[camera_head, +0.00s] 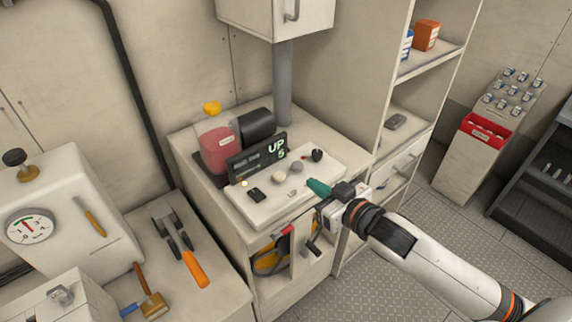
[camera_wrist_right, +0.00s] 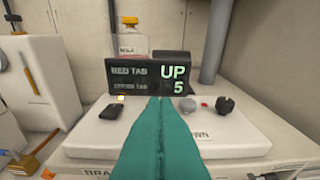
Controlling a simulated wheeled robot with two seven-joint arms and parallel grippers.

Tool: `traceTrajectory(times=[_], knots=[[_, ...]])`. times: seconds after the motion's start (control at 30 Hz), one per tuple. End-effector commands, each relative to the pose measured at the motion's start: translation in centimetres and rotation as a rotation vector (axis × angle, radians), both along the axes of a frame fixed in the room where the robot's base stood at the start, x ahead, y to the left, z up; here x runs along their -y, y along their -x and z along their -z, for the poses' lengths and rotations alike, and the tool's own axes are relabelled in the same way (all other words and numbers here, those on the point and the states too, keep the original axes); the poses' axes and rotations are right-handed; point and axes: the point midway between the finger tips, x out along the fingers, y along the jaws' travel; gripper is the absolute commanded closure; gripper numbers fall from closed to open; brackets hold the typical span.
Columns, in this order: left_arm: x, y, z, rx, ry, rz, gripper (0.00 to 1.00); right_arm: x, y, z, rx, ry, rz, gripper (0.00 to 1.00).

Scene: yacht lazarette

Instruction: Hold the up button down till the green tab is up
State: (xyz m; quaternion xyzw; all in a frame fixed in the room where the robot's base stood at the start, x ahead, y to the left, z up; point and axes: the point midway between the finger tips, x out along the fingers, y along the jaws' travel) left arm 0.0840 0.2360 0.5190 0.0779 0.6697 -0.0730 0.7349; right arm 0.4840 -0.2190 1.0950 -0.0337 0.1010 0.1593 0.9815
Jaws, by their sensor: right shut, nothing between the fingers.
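My right gripper (camera_head: 318,187) has teal fingers pressed together, empty, at the front edge of a white control panel (camera_head: 252,212). In the wrist view its fingertips (camera_wrist_right: 160,101) cover the panel's middle; I cannot tell whether they touch anything. A dark display (camera_wrist_right: 128,76) reads "UP 5" in bright letters, with dim "RED TAB" and "GREEN TAB" lines. On the panel are a round beige button (camera_head: 278,177), a grey button (camera_head: 296,167) and a dark knob (camera_head: 317,155). A label ending in "OWN" is partly covered by the fingers. I cannot make out a green tab.
A red-filled container (camera_head: 218,150) and a black cylinder (camera_head: 257,125) stand behind the display. A grey post (camera_head: 283,85) rises at the back. Tools with orange handles (camera_head: 195,268) lie on the left bench. Shelves (camera_head: 432,62) stand to the right.

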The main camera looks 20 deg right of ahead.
Motion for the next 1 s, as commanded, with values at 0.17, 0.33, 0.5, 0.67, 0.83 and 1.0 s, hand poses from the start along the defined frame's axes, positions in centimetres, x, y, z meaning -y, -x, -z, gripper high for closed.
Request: traceTrajectory(times=[0.17,0.33,0.5,0.67,0.83,1.0], knots=[[0.0,0.0,-0.3,-0.001,0.0,0.001,0.5,-0.8,0.5,-2.0,0.025,-0.013,-0.026,1.0],[0.0,0.1,-0.3,-0.001,0.0,0.001,0.5,-0.7,0.5,-1.9,0.024,-0.013,-0.025,1.0],[0.0,0.1,-0.4,-0.001,0.001,0.002,0.5,-0.8,0.1,-1.9,0.026,-0.013,-0.024,1.0],[0.0,0.1,-1.2,-0.001,0.001,0.002,0.5,-1.4,-1.6,-1.8,0.026,-0.014,-0.023,1.0],[0.0,0.1,-2.4,-0.002,0.0,0.002,0.5,-2.6,-5.0,-1.3,0.027,-0.013,-0.023,1.0],[0.1,0.1,-3.5,-0.001,0.001,0.002,0.5,-3.8,-8.2,-0.6,0.024,-0.013,-0.022,1.0]])
